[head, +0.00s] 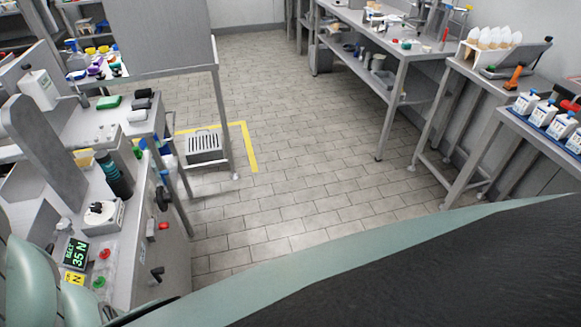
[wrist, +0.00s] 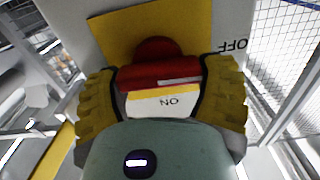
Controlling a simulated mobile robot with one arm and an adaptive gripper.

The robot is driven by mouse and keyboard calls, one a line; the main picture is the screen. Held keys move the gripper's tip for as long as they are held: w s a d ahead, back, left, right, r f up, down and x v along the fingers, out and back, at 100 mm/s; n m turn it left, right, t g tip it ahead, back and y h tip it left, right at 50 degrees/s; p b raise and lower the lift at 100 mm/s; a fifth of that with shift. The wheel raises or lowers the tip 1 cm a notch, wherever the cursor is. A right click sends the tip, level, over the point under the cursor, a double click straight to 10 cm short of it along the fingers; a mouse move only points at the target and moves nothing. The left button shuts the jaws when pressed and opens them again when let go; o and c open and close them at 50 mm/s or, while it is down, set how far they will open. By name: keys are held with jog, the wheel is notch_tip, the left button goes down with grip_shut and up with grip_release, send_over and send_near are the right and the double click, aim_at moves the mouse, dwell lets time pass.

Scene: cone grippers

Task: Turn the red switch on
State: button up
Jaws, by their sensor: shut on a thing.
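The red switch (wrist: 157,52) fills the middle of the wrist view, a rounded red knob with a wide red bar, in front of a yellow plate. My gripper (wrist: 163,78) has its two ribbed yellow-brown fingers at the left and right ends of the red bar, shut on it. An upside-down ON label (wrist: 168,102) shows just below the bar, between the fingers. An upside-down OFF label (wrist: 233,46) is on the pale panel to the right. The fingers hide the bar's ends. My gripper does not show in the head view.
In the head view, a bench (head: 150,125) with instruments and a small display (head: 76,253) stands at the left. Other benches (head: 400,60) line the right. The tiled floor (head: 290,150) between them is open. A wire mesh (wrist: 285,60) shows at the wrist view's right.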

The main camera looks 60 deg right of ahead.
jog(key=shift+w+d+f+m+b, duration=0.1)
jog(key=shift+m+b, duration=0.65)
jog(key=shift+b, duration=1.55)
jog(key=shift+w+d+f+m+b, duration=0.1)
jog(key=shift+m+b, duration=0.65)
jog(key=shift+b, duration=1.5)
jog(key=m+b, duration=0.2)
jog(key=b, duration=0.3)
jog(key=shift+f+m, duration=0.1)
jog(key=shift+m, duration=0.3)
jog(key=m+b, duration=0.2)
jog(key=m, duration=0.3)
jog(key=shift+w+d+b, duration=0.1)
jog(key=shift+b, duration=0.25)
jog(key=m, duration=0.6)
jog(key=shift+f+m, duration=0.1)
jog(key=shift+m, duration=0.2)
jog(key=o, duration=1.1)
jog(key=v, duration=0.7)
jog(key=shift+s, duration=0.3)
